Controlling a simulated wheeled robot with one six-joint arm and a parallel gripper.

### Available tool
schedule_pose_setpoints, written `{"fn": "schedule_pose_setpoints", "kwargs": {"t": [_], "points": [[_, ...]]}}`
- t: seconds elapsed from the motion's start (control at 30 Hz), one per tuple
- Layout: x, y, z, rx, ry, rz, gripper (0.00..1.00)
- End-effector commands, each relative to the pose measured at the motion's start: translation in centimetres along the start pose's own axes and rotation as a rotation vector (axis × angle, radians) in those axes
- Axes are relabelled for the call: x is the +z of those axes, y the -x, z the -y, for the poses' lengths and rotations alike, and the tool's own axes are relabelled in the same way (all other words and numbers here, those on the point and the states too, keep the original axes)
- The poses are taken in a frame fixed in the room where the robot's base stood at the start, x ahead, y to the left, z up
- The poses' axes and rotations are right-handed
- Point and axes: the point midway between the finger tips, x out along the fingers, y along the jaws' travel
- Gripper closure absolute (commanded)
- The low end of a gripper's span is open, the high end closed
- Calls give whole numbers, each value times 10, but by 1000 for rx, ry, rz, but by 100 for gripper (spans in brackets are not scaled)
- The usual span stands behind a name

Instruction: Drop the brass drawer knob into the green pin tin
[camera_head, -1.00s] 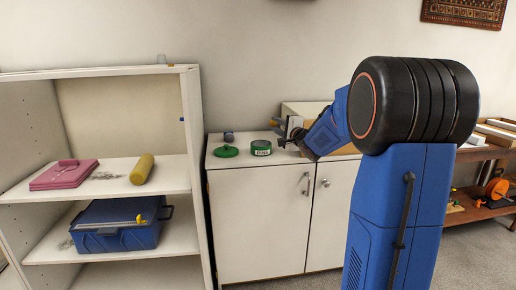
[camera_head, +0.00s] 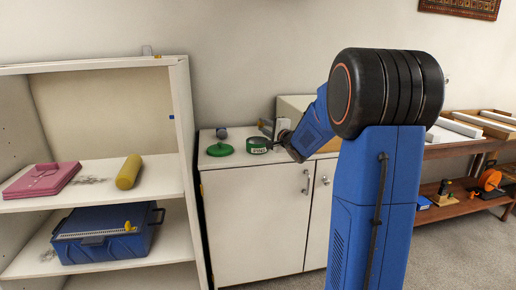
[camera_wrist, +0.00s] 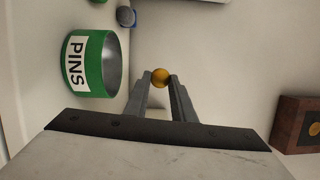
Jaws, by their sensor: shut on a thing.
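The brass drawer knob (camera_wrist: 160,77) is a small round golden ball between the fingertips of my gripper (camera_wrist: 161,79) in the wrist view. My gripper is shut on it. The green pin tin (camera_wrist: 90,64), open and labelled PINS, stands left of the fingers in the wrist view, apart from the knob. In the head view the tin (camera_head: 257,146) stands on the white cabinet, and my gripper (camera_head: 277,143) is just to its right. The knob cannot be made out in the head view.
A green lid (camera_head: 220,149) lies left of the tin on the white cabinet (camera_head: 250,225). A small dark round object (camera_head: 222,132) is behind it. A box (camera_head: 295,108) stands behind my gripper. An open shelf unit (camera_head: 180,130) rises at the left.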

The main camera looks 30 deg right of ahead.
Motion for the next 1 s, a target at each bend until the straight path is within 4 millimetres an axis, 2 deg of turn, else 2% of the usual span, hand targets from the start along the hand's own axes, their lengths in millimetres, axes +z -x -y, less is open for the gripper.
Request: {"fn": "schedule_pose_setpoints", "kwargs": {"t": [0.2,0.5,0.53,0.6,1.0], "points": [[-1,1,-11,0,-1,-1,100],[-1,1,-12,-1,0,-1,100],[-1,1,-12,-1,0,-1,72],[-1,1,-12,-1,0,-1,56],[-1,6,-12,-1,0,-1,55]]}}
